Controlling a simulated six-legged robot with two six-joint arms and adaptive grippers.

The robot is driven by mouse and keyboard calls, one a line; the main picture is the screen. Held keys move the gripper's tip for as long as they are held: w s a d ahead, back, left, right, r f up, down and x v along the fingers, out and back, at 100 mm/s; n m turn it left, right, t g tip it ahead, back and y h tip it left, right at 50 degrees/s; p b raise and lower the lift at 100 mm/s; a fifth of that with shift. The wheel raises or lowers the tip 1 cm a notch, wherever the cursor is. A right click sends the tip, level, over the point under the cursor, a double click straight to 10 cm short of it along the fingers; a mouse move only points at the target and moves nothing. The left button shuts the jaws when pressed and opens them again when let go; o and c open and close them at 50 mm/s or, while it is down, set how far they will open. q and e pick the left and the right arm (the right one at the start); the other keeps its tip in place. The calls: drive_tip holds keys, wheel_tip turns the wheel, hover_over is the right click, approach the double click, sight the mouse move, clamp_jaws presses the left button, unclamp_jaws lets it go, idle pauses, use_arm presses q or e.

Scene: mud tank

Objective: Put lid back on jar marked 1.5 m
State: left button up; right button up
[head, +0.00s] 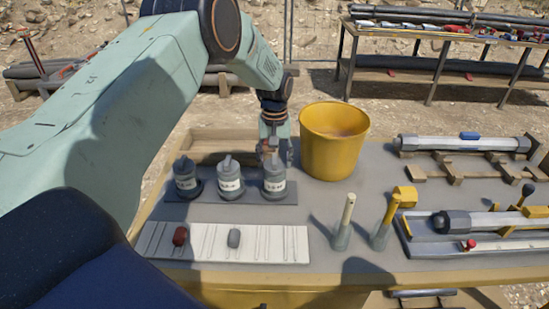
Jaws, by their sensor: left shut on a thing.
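Three grey jars with pale labels stand in a row on a dark mat (205,196): a left jar (186,181), a middle jar (230,184) and a right jar (275,182). The label marks are too small to read surely. The left and middle jars have grey lids with upright grips. My left gripper (270,150) points down at the top of the right jar, shut on what looks like a grey lid (274,160). I cannot tell whether that lid touches the jar rim. My right gripper is not in view.
A yellow bucket (333,148) stands close right of my left gripper. In front lies a white ribbed board (270,246) with a red and a grey piece. Two upright handles (343,222) (385,222) and long tube-like instruments (465,144) stand to the right.

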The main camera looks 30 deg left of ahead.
use_arm(q)
drive_tip(key=o, duration=1)
drive_tip(key=o, duration=0.3)
drive_tip(key=shift+o, duration=0.2)
drive_tip(key=shift+r+p, duration=3.05)
drive_tip(key=shift+r, duration=0.45)
drive_tip(key=shift+c, duration=0.3)
